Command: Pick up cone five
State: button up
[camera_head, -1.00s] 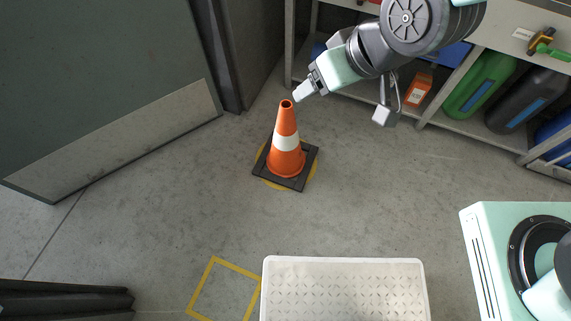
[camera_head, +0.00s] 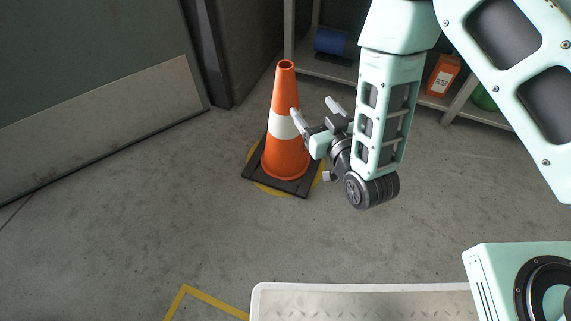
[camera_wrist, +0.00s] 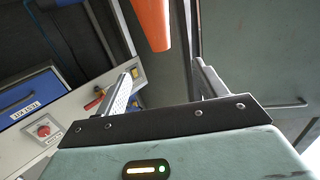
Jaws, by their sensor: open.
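The orange cone (camera_head: 287,95) with a white band stands upright on a black square base (camera_head: 258,171) over a yellow floor ring. No number shows on it. My gripper (camera_head: 314,110) is open and empty just right of the cone, at about the height of its white band. Its left finger reaches to the cone's right edge in the picture; I cannot tell whether they touch. In the wrist view, part of the orange cone (camera_wrist: 153,20) shows at the top, beyond and between the two open fingers (camera_wrist: 166,64).
A grey door (camera_head: 90,80) stands at the left. A shelf at the back holds a blue cylinder (camera_head: 331,41) and an orange container (camera_head: 443,75). A white textured platform (camera_head: 350,302) and yellow floor tape (camera_head: 215,303) are in front. Floor between is clear.

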aim_at(289, 78)
jog(key=shift+t, duration=0.4)
jog(key=b+x, duration=0.2)
jog(key=x, duration=0.1)
jog(key=f+b+x, duration=0.1)
jog(key=x, duration=0.3)
jog(key=b+x, duration=0.2)
jog(key=x, duration=0.1)
jog(key=shift+w+f+b, duration=0.25)
jog(key=shift+f+b, duration=0.05)
jog(key=shift+f, duration=0.1)
jog(key=shift+w+a+r, duration=0.1)
jog(key=shift+w+a, duration=0.15)
jog(key=shift+w, duration=0.3)
jog(key=b+x, duration=0.4)
jog(key=shift+w+a, duration=0.1)
jog(key=shift+a, duration=0.1)
jog(key=shift+w+a, duration=0.2)
jog(key=shift+w, duration=0.2)
grip_shut()
jog(key=shift+r, duration=0.2)
